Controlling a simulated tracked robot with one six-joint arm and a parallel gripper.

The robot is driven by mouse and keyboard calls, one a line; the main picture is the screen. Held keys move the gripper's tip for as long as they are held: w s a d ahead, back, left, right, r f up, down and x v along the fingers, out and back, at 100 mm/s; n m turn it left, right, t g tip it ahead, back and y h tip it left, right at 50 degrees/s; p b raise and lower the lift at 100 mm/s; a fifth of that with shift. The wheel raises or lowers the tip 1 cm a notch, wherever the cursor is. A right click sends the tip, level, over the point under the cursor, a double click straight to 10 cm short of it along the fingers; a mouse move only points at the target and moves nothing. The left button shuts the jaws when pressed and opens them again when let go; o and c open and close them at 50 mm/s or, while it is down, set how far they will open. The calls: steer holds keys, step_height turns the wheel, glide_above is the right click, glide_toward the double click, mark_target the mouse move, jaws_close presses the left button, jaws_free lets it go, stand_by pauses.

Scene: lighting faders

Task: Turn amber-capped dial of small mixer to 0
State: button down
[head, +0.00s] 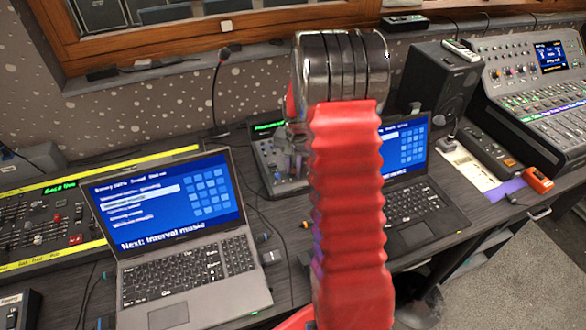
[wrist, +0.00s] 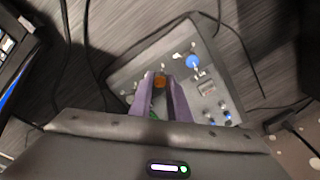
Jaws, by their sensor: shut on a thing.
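The small mixer (wrist: 213,82) is a grey panel in the wrist view. In the head view, part of the small mixer (head: 262,152) shows behind my arm, between the two laptops. The amber-capped dial (wrist: 160,79) sits near the panel's left side. My gripper (wrist: 160,86) has its two purple fingers on either side of this dial, shut on it. The dial's lower part and its pointer are hidden. A blue-capped dial (wrist: 193,62) is to the right of the fingers, apart from them. In the head view my arm hides the fingers and the amber dial.
A left laptop (head: 185,235) and a right laptop (head: 405,190) stand close on either side. A black speaker (head: 440,85) and a large console (head: 535,100) are at the right. Another fader desk (head: 45,220) is at the left. Cables lie beside the small mixer.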

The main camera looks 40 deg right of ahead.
steer(key=n, duration=0.5)
steer(key=shift+w+r+n, duration=0.15)
steer(key=shift+w+n, duration=0.1)
steer(key=shift+n, duration=0.05)
steer(key=n, duration=0.4)
steer(key=shift+n, duration=0.3)
steer(key=n, duration=1.6)
steer(key=shift+d, duration=0.1)
steer(key=n, duration=0.6)
steer(key=shift+n, duration=0.3)
steer(key=n, duration=0.3)
steer(key=shift+n, duration=2.1)
